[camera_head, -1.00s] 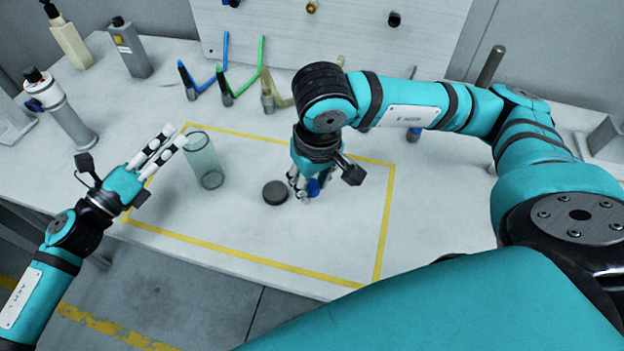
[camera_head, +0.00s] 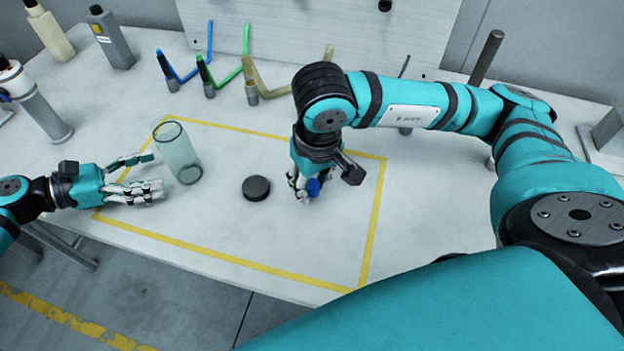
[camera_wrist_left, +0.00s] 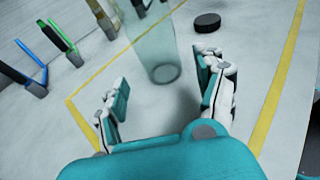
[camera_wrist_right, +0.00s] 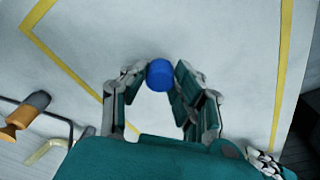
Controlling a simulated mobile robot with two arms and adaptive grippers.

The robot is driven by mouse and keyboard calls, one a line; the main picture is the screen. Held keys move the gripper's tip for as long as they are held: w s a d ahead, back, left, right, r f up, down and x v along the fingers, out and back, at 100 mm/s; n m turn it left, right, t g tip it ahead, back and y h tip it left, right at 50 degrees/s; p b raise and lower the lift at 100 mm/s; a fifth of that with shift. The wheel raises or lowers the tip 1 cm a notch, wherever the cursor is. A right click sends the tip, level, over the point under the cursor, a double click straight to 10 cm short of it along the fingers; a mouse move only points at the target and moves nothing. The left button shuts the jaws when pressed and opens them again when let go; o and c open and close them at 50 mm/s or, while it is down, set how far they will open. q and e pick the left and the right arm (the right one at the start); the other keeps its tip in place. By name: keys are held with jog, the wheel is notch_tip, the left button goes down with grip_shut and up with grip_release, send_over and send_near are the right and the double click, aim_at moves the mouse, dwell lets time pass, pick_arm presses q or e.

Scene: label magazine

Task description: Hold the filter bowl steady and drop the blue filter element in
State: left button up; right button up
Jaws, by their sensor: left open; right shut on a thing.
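The filter bowl (camera_head: 177,152) is a clear greenish cylinder standing upright inside the yellow outline. It also shows in the left wrist view (camera_wrist_left: 150,45), ahead of the fingers. My left gripper (camera_head: 158,174) is open just left of the bowl, its fingers pointing at it and apart from it. In the left wrist view my left gripper (camera_wrist_left: 165,100) has its two sides spread wide, with nothing between them. The blue filter element (camera_head: 313,187) is between the fingertips of my right gripper (camera_head: 305,190). In the right wrist view its round blue top (camera_wrist_right: 160,74) shows between the closed fingertips.
A dark round cap (camera_head: 256,188) lies between the bowl and my right gripper. Yellow tape (camera_head: 240,268) outlines the work area on the white table. Blue, green and tan hooked tools (camera_head: 207,85) stand behind it. Bottles (camera_head: 111,38) stand at the back left.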

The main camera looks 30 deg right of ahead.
aim_at(172, 169)
pick_arm(q)
jog(key=b+x, duration=0.1)
jog(key=x, duration=0.4)
pick_arm(e)
jog(key=shift+f, duration=0.35)
pick_arm(q)
jog(key=shift+d+f+b, duration=0.15)
jog(key=shift+d+b, duration=0.15)
jog(key=shift+d, duration=0.35)
pick_arm(e)
jog(key=shift+f, duration=0.25)
pick_arm(q)
jog(key=c, duration=0.8)
pick_arm(e)
jog(key=w+a+r, duration=0.8)
jog(key=w+a, duration=0.1)
jog(key=w, duration=0.3)
jog(key=w+a+r, duration=0.3)
jog(key=a+r, duration=0.1)
jog(key=r, duration=0.4)
jog(key=w+a+r, duration=0.3)
jog(key=a+r, duration=0.1)
jog(key=r, duration=0.3)
jog(key=shift+a+f, duration=0.1)
jog(key=shift+f, duration=2.6)
